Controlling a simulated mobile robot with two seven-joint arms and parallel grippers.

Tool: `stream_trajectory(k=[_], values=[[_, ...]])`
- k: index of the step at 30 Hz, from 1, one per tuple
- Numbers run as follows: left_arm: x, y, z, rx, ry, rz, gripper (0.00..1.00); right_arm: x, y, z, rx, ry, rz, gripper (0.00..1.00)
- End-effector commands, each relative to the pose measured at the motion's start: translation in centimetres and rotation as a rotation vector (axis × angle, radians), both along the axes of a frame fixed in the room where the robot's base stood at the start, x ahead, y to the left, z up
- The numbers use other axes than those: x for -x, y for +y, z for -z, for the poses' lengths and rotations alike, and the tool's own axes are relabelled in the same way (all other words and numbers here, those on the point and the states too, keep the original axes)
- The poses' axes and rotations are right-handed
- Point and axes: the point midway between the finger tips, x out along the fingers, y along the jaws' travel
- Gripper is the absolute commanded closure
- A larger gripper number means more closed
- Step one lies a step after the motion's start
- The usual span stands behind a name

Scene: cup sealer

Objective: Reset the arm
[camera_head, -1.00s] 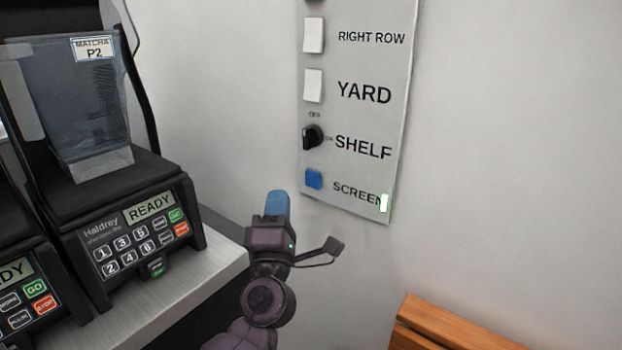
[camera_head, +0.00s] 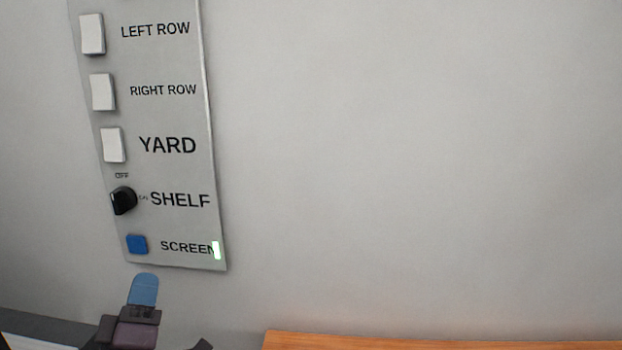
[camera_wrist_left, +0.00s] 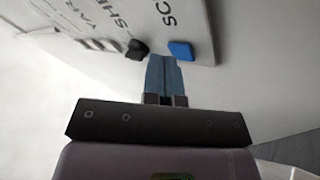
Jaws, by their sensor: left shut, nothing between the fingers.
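My left gripper (camera_head: 144,290) is at the lower left of the head view, just below the wall panel. Its blue fingers are shut with nothing between them; they also show in the left wrist view (camera_wrist_left: 164,75). The fingertips appear close to the blue SCREEN button (camera_head: 137,244), and I cannot tell whether they touch it. The button also shows in the left wrist view (camera_wrist_left: 180,50), just beyond the fingertips. My right gripper is in neither view.
A wooden surface (camera_head: 430,341) runs along the bottom right. The wall right of the panel is bare.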

Motion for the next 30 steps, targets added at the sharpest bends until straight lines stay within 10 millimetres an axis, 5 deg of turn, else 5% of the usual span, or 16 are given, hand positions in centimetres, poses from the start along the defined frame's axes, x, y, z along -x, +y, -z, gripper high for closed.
stream_trajectory(k=[10,18,24,30], values=[[1.5,-2.7,15.2,-0.613,0.469,-0.004,1.00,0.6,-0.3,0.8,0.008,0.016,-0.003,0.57],[9.7,-0.9,29.2,-1.029,0.878,0.023,1.00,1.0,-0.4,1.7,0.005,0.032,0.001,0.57],[16.9,0.3,34.8,-1.129,1.037,0.078,1.00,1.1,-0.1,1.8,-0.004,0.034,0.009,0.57],[19.8,0.8,36.2,-1.130,1.091,0.098,1.00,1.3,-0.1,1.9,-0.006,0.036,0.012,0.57]])
